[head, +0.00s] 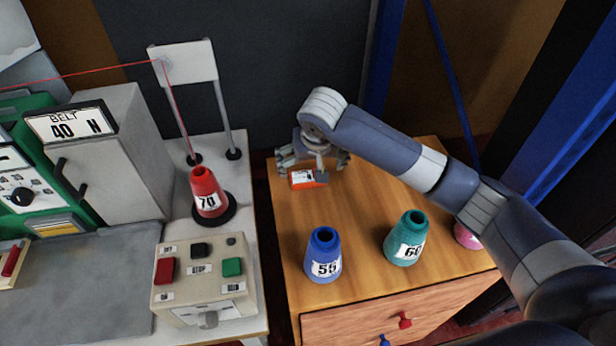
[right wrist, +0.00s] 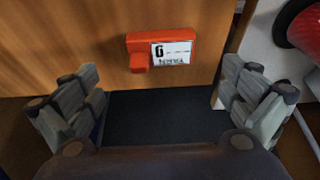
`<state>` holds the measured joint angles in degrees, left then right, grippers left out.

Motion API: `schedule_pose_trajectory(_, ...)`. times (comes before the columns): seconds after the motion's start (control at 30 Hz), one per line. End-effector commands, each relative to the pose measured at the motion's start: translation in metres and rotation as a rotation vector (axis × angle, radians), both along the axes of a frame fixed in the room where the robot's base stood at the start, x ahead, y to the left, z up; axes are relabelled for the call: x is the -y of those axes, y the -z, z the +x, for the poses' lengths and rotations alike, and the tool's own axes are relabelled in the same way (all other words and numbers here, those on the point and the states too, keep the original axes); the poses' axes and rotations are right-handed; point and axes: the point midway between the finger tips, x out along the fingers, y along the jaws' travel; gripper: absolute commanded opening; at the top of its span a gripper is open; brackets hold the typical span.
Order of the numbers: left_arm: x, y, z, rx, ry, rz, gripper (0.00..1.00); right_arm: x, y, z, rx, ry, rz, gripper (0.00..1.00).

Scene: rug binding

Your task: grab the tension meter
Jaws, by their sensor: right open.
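The tension meter is likely the small orange-red device (head: 303,180) with a white label, lying near the back left edge of the wooden cabinet top. It also shows in the right wrist view (right wrist: 137,48), where its label has a large digit or letter and small print. My right gripper (head: 314,158) is above and just behind it, partly overlapping it in the head view. In the right wrist view the gripper's fingers (right wrist: 168,105) are spread wide with nothing between them, and the meter lies beyond them. My left gripper is not in view.
A blue cone (head: 323,262) marked 55, a teal cone (head: 405,245) and a partly hidden pink cone (head: 466,235) stand on the wooden cabinet (head: 365,280). A red cone (head: 207,190) marked 70 and a button box (head: 200,285) stand on the left bench.

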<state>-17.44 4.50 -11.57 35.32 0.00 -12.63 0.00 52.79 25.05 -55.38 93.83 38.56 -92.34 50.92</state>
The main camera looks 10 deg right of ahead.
Motion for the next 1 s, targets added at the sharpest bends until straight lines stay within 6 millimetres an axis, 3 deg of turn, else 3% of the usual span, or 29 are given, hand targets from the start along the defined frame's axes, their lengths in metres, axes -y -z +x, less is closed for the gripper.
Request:
schedule_pose_trajectory(0.53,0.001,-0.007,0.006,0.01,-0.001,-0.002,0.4,-0.001,0.054,0.024,0.0,-0.001,-0.002,1.0)
schedule_pose_trajectory(0.83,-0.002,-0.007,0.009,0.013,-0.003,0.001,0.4,-0.002,0.06,0.026,0.003,-0.003,0.0,1.0)
schedule_pose_trajectory(0.87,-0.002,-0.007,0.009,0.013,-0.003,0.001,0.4,-0.002,0.06,0.026,0.002,-0.003,0.0,0.98)
schedule_pose_trajectory(1.0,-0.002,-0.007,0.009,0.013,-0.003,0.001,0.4,-0.002,0.06,0.026,0.002,-0.003,0.0,0.66)
